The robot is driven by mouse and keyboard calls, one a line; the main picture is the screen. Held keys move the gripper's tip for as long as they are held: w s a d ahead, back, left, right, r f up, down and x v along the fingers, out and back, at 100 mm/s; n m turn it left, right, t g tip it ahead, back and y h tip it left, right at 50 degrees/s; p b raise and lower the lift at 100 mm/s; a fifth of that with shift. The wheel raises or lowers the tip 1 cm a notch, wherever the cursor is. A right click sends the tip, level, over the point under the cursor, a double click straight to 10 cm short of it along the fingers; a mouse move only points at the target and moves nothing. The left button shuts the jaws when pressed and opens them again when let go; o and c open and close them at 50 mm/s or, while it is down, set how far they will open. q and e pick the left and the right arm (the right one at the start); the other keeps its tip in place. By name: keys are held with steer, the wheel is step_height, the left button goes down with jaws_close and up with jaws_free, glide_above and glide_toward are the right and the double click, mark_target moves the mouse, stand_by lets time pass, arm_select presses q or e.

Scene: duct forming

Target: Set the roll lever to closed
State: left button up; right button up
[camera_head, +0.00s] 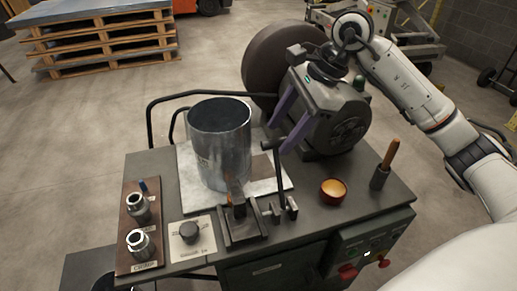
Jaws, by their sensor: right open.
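A dark upright lever (280,182) rises from a small bracket on the bench beside the metal clamp block (241,222). Its knob end is near the fingers of my right gripper (279,136). I take it to be the roll lever, but no label on it is readable. My right gripper is open, with two purple fingers pointing down and left above the lever; I cannot tell whether they touch it. A grey sheet-metal cylinder (221,150) stands upright on a pale plate left of the lever. My left gripper is not in view.
An orange bowl (333,191) and a wooden-handled tool (389,157) stand on the bench's right side. A dark round drum (265,65) is behind my gripper.

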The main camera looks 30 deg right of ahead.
mark_target(279, 177)
steer(key=x, duration=0.9)
steer(key=shift+s+a+p, duration=0.15)
steer(key=shift+s+p, duration=0.05)
steer(key=shift+p, duration=0.15)
steer(key=shift+c, duration=0.3)
jaws_close()
